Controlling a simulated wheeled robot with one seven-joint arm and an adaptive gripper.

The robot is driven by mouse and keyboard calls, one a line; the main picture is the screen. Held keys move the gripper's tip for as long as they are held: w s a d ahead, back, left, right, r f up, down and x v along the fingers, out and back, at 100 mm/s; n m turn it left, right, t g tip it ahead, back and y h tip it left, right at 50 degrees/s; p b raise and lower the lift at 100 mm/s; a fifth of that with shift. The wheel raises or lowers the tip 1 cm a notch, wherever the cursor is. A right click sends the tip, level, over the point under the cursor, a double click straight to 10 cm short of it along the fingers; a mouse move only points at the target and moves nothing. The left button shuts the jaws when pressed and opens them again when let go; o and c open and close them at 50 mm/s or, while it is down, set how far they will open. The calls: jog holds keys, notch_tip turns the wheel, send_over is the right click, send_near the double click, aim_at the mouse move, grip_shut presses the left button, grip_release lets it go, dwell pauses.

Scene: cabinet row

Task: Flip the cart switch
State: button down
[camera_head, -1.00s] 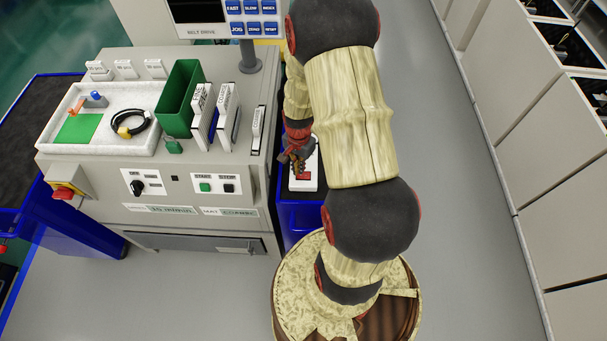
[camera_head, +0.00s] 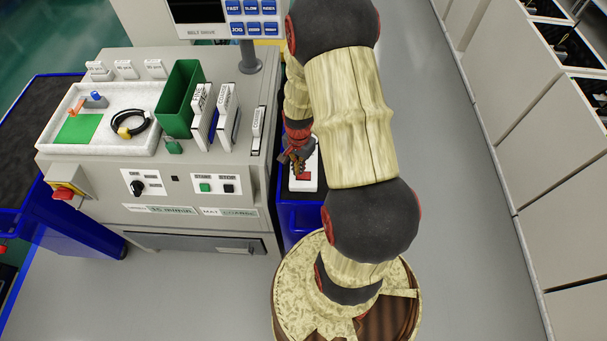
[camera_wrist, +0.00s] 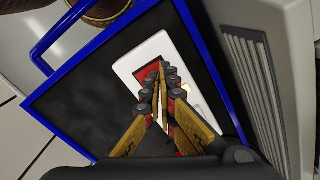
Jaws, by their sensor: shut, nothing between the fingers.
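The cart switch is a white plate with a red rocker (camera_head: 303,176), lying on the dark top of a blue-edged cart (camera_head: 287,212) beside the grey cabinet. In the wrist view the white switch plate (camera_wrist: 133,62) lies under my fingers, and part of the red rocker shows around the fingertips. My gripper (camera_wrist: 169,80) is shut and empty, with its tips over the rocker. I cannot tell if the tips touch it. The fingers hide much of the rocker.
The grey cabinet (camera_head: 205,230) with knobs, buttons and a drawer stands close to the left of the cart. A green bin (camera_head: 181,98) and a white tray (camera_head: 75,145) sit on it. The floor (camera_head: 460,200) to the right is clear, up to a row of pale cabinets.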

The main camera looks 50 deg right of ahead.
jog(key=shift+f+b, duration=0.7)
jog(key=shift+f, duration=0.4)
dwell(0.6)
jog(key=shift+r+p, duration=2.55)
jog(key=shift+r, duration=1)
